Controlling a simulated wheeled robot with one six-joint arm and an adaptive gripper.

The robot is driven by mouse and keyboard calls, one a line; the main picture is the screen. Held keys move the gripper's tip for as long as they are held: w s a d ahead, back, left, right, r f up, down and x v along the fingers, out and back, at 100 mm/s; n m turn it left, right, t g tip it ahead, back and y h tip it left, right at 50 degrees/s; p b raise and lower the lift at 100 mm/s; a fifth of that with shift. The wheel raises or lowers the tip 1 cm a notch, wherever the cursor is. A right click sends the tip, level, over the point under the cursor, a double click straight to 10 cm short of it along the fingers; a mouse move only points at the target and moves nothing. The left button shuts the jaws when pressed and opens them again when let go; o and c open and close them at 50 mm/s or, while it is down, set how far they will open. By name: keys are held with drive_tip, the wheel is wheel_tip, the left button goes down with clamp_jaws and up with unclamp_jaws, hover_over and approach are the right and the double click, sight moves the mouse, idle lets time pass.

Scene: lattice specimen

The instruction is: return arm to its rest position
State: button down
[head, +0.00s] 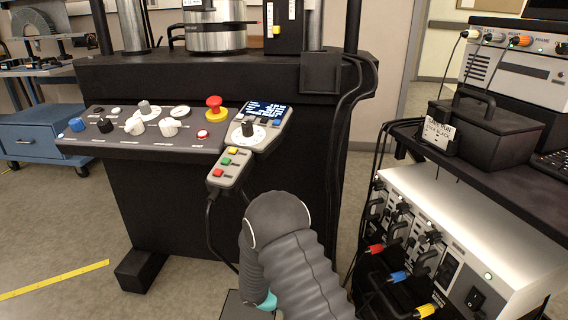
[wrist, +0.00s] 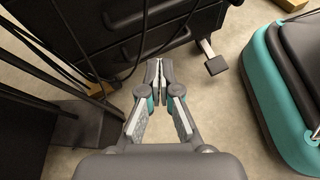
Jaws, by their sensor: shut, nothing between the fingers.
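My gripper (wrist: 159,82) shows in the wrist view, shut and empty, with its fingertips together above the floor. It touches nothing that I can see. In the head view my grey sleeved arm (head: 292,245) is folded low at the centre, in front of the test machine, and hides the gripper.
The black test machine (head: 290,85) carries a control panel (head: 150,150) and a hanging button box (head: 229,168). A cart at the right holds a white power unit (head: 465,225) with plugged cables. Dark cables (wrist: 150,30) hang near the gripper. Floor is open at the left.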

drive_tip(key=s+d+r+m+t+y+p, duration=0.1)
drive_tip(key=s+r+m+y, duration=0.3)
drive_tip(key=r, duration=0.8)
drive_tip(key=s+d+r+m+t+y+p, duration=0.1)
drive_tip(key=s+r+m+t+y, duration=0.2)
drive_tip(key=s+r, duration=0.6)
drive_tip(key=s+d+r+m+t+y+p, duration=0.1)
drive_tip(key=s+r+m+y, duration=0.5)
drive_tip(key=r, duration=0.9)
drive_tip(key=s+m+t, duration=0.1)
drive_tip(key=m, duration=0.2)
drive_tip(key=shift+s+d, duration=0.15)
drive_tip(key=shift+s, duration=0.05)
drive_tip(key=shift+r, duration=0.1)
